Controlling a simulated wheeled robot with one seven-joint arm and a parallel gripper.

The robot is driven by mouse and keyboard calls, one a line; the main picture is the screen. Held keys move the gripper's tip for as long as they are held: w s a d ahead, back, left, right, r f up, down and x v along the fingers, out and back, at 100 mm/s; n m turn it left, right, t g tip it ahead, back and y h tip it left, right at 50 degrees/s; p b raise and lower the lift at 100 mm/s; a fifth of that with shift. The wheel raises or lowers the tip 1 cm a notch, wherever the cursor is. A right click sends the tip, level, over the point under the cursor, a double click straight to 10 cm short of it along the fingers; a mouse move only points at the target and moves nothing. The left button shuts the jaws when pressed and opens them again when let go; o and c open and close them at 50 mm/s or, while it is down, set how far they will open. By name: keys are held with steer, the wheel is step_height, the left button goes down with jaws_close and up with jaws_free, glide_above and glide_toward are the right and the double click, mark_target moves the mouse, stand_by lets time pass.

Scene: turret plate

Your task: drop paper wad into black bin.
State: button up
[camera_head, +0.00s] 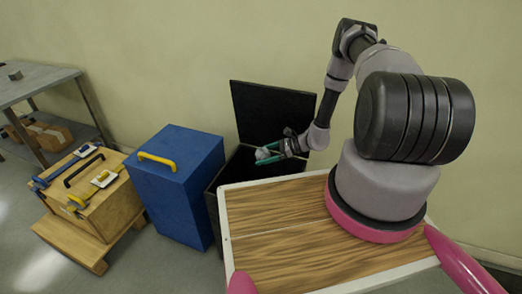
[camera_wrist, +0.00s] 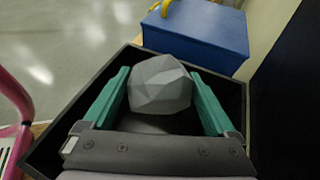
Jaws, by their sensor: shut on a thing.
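The paper wad (camera_wrist: 160,84) is a grey, faceted lump between the two green fingers of my gripper (camera_wrist: 163,95) in the wrist view. In the head view the wad (camera_head: 263,153) shows small and pale at the tip of my gripper (camera_head: 269,155). My gripper is shut on it. The black bin (camera_head: 213,196) has its lid (camera_head: 272,112) raised against the wall. In the wrist view the bin's rim (camera_wrist: 55,127) surrounds the wad and fingers, which are over the bin's opening. Part of the bin is hidden by my wooden-topped body in the head view.
A closed blue box (camera_head: 178,185) with a yellow handle stands just left of the bin. Further left are a wooden crate (camera_head: 98,205) with clamps and a grey metal table (camera_head: 40,84). The floor between them and my base is partly clear.

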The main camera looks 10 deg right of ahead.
step_height(320, 180, down, 6)
steer(key=shift+f, duration=0.25)
steer(key=shift+w+a, duration=0.1)
steer(key=o, duration=1)
steer(key=shift+c, duration=0.2)
steer(key=v, duration=1)
steer(key=shift+d+r, duration=0.2)
steer(key=shift+d, duration=0.15)
